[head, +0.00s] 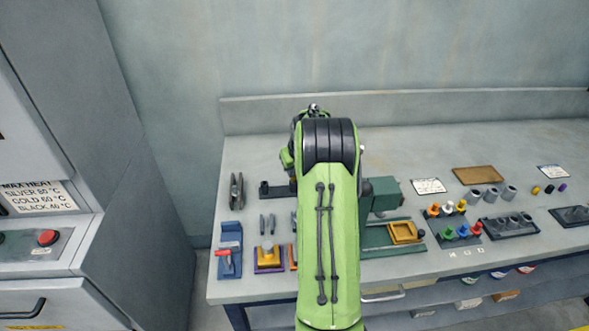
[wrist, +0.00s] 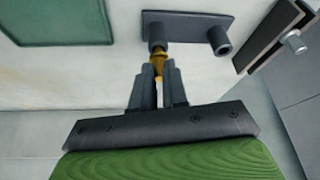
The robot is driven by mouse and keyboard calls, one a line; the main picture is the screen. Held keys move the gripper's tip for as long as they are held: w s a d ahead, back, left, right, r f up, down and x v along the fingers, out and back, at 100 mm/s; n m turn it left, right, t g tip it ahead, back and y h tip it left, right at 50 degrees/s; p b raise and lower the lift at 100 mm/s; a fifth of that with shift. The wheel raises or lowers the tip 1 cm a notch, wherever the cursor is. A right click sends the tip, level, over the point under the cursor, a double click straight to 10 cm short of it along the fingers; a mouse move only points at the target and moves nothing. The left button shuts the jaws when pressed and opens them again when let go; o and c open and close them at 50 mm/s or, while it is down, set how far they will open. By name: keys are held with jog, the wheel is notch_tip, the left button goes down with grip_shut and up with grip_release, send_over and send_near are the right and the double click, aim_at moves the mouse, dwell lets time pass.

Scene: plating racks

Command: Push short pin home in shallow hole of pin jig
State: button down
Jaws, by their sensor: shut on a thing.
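The pin jig is a dark plate with two round upright sockets; in the wrist view its plate (wrist: 188,22) lies just beyond my fingertips. In the head view one end of the jig (head: 275,191) shows left of my arm, and my arm hides the rest. My gripper (wrist: 160,72) is shut on a short brass-coloured pin (wrist: 159,64). The pin is at the mouth of the left socket in the wrist view, lined up with it. I cannot tell how deep it sits. The right socket (wrist: 219,40) has nothing visibly standing in it. My fingertips are hidden in the head view.
A blue stand with a red-handled tool (head: 224,256) and a yellow-topped block (head: 267,255) are in front. A green machine (head: 385,195) is right of my arm.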

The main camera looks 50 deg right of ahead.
jog(key=shift+f+b, duration=0.5)
jog(key=shift+f, duration=0.2)
jog(key=c, duration=1.1)
grip_release()
jog(key=p+v, duration=0.2)
jog(key=v, duration=1.4)
jog(key=shift+w, duration=0.1)
